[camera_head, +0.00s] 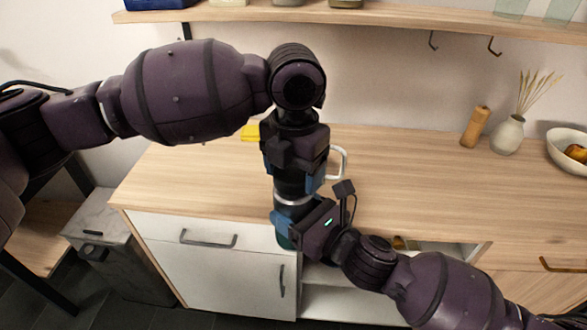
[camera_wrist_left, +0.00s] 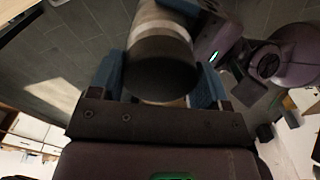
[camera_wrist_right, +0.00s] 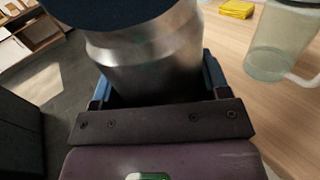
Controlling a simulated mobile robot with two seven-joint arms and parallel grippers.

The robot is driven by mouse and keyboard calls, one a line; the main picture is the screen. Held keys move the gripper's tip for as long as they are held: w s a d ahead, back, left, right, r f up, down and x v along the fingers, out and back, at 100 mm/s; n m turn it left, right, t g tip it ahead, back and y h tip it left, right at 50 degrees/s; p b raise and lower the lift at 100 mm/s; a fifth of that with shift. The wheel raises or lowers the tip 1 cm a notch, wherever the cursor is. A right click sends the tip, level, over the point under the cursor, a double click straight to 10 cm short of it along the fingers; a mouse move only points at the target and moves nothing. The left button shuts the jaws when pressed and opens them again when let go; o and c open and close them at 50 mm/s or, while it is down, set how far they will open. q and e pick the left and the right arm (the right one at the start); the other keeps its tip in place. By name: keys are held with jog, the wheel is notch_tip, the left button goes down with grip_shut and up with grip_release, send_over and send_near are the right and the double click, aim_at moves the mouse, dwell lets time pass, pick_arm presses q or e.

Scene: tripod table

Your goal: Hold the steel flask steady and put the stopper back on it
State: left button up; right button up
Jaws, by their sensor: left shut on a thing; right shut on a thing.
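The steel flask (camera_head: 292,199) is held over the table's front edge, mostly hidden in the head view. My right gripper (camera_head: 298,220) is shut on its body; in the right wrist view the silver flask (camera_wrist_right: 150,58) fills the space between the blue fingers. My left gripper (camera_head: 294,178) is directly above, shut on the dark stopper (camera_wrist_left: 160,77). The stopper's dark round shape (camera_wrist_right: 105,10) also shows at the flask's top in the right wrist view. The two look roughly in line. I cannot tell whether they touch or a small gap remains.
A translucent jug (camera_wrist_right: 280,42) with a white handle (camera_head: 338,162) stands on the table close behind the grippers. A yellow block (camera_head: 250,132) lies at the back left. A vase (camera_head: 507,135), a wooden mill (camera_head: 475,127) and a bowl (camera_head: 568,150) stand right. The table's right middle is clear.

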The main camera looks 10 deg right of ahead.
pick_arm(q)
jog(key=m, duration=0.4)
jog(key=shift+r, duration=0.1)
jog(key=m, duration=0.4)
jog(key=o, duration=0.9)
jog(key=shift+r, duration=2.15)
jog(key=shift+c, duration=0.3)
